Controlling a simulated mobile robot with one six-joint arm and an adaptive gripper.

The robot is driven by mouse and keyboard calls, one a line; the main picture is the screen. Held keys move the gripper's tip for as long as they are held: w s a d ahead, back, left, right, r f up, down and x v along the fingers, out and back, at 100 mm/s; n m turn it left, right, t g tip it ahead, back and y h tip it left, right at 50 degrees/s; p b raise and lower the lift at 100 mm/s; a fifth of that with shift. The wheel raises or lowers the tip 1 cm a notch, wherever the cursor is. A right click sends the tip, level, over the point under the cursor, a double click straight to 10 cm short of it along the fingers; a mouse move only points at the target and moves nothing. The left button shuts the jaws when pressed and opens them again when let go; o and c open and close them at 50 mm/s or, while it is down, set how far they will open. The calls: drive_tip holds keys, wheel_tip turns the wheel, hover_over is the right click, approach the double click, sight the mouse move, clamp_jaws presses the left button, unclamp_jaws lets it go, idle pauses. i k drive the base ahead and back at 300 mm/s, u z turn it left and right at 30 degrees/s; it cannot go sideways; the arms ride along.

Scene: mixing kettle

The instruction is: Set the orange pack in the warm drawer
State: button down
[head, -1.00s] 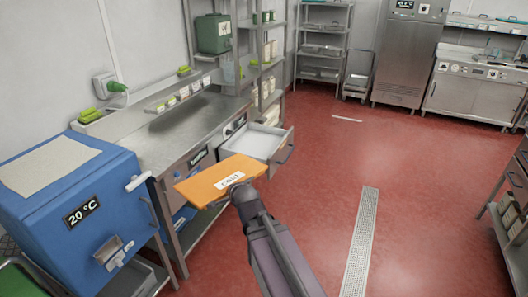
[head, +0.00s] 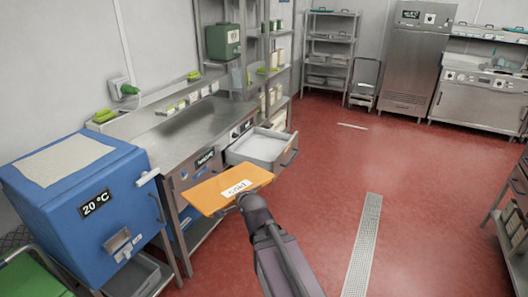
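The orange pack (head: 208,195) is a flat slab with a white label whose print reads roughly "COLD". My gripper (head: 243,199) is shut on the pack's near edge and holds it in the air, tilted a little; the fingertips are largely hidden by the pack. A drawer (head: 262,147) with a pale, empty-looking inside stands pulled out of the steel counter, behind and to the right of the pack. The pack overlaps the counter front in this view, apart from the drawer. A dark label (head: 205,158) sits on the counter front left of the open drawer; I cannot read it surely.
A blue box (head: 75,190) marked "20 °C" stands at the left. The steel counter (head: 185,128) has a shelf rack (head: 265,75) at its far end. Red floor (head: 320,200) to the right is clear, with a drain grate (head: 363,245).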

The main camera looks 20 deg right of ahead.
sight(258, 151)
drive_tip(key=z, duration=0.8)
drive_tip(key=i, duration=1.65)
